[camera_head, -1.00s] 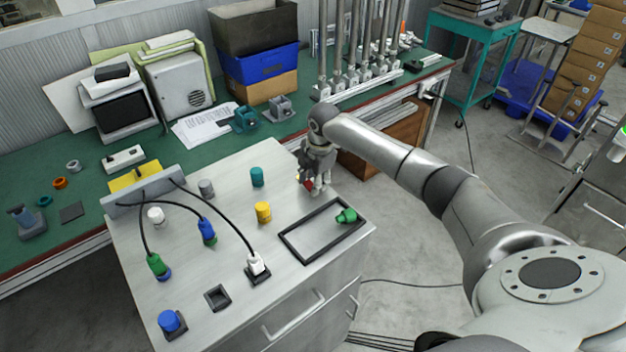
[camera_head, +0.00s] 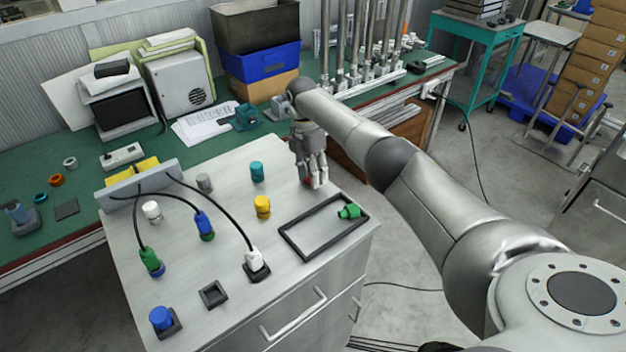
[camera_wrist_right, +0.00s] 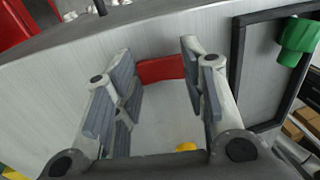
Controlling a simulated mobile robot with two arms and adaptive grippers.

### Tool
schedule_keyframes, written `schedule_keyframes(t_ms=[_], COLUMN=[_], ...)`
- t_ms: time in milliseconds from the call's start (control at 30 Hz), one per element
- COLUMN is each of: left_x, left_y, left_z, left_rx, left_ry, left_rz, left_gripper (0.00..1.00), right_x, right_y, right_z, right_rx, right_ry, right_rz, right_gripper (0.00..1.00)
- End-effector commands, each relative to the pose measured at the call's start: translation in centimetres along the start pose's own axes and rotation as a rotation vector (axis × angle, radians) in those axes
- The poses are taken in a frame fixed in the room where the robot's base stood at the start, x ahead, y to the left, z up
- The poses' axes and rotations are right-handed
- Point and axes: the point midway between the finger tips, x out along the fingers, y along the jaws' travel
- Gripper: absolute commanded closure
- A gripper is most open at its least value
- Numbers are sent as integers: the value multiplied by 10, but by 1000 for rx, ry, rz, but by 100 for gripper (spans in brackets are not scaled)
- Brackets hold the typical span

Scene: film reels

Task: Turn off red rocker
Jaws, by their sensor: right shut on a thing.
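A red piece (camera_wrist_right: 161,70) sits between the fingertips of my right gripper in the wrist view, spanning the gap. In the head view the right gripper (camera_head: 314,184) points down at the cabinet top, beside the black frame. Only a little red (camera_head: 307,181) shows there, mostly hidden by the fingers. I cannot tell whether this piece is a rocker or whether it touches the top. A white switch box (camera_head: 122,157) stands on the green bench behind; no red rocker is clear on it. My left gripper is not in view.
The grey cabinet top (camera_head: 185,270) carries a yellow knob (camera_head: 262,208), a teal knob (camera_head: 257,171) and several cabled plugs. A green plug (camera_head: 349,212) lies at the black frame (camera_head: 300,256), right of the gripper. The front middle of the top is partly clear.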

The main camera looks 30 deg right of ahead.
Motion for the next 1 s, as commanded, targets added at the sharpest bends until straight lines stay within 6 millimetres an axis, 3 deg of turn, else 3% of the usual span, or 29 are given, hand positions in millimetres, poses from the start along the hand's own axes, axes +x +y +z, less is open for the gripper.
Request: schedule_keyframes(t_ms=[433,467,600,1000], left_x=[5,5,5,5], left_y=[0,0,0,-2], left_z=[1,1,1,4], left_rx=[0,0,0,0], left_ry=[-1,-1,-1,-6], left_rz=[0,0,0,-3], left_gripper=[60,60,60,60], right_x=[0,0,0,-6], right_y=[-1,-1,-1,0], right_z=[0,0,-1,-1], right_rx=[-1,-1,-1,-1], right_ry=[1,1,1,1], right_rz=[-21,-21,-20,-18], right_gripper=[85,58,40,39])
